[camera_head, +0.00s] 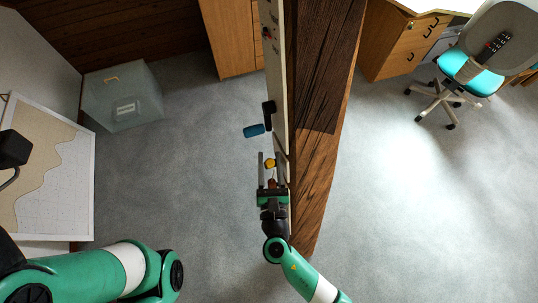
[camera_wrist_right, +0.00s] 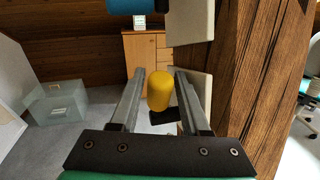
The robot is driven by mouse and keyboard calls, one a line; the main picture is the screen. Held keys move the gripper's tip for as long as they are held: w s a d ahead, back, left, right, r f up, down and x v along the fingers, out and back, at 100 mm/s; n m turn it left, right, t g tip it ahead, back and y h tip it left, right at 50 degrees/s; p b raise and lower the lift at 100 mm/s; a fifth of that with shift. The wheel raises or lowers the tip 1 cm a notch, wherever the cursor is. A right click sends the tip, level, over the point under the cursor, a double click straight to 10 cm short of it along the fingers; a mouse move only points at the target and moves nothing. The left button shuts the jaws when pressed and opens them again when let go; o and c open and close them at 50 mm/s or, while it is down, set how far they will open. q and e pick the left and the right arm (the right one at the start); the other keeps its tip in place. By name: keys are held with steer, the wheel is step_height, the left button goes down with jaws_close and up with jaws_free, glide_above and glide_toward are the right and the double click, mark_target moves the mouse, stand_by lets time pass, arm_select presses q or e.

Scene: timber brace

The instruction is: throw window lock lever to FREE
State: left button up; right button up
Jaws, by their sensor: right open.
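A yellow knob (camera_head: 270,163) on a dark arm stands out beside the pale panel of the timber post; I take it for the lock lever. It also shows in the right wrist view (camera_wrist_right: 159,91). My right gripper (camera_head: 270,156) is open, its two grey fingers on either side of the knob, not closed on it. In the right wrist view the knob lies between the fingers (camera_wrist_right: 159,75), nearer the right one. A blue handle (camera_head: 254,130) sits farther along the panel, partly visible at the wrist view's top (camera_wrist_right: 132,6). No FREE marking is readable. My left gripper is not visible.
The timber post (camera_head: 325,120) and its pale panel (camera_head: 276,80) stand close on the right of my right gripper. A translucent box (camera_head: 122,97), wooden cabinet (camera_head: 228,35) and chair (camera_head: 472,72) stand apart.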

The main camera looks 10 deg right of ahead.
steer(key=shift+s, duration=0.15)
steer(key=shift+c, duration=0.3)
jaws_close()
stand_by(0.9)
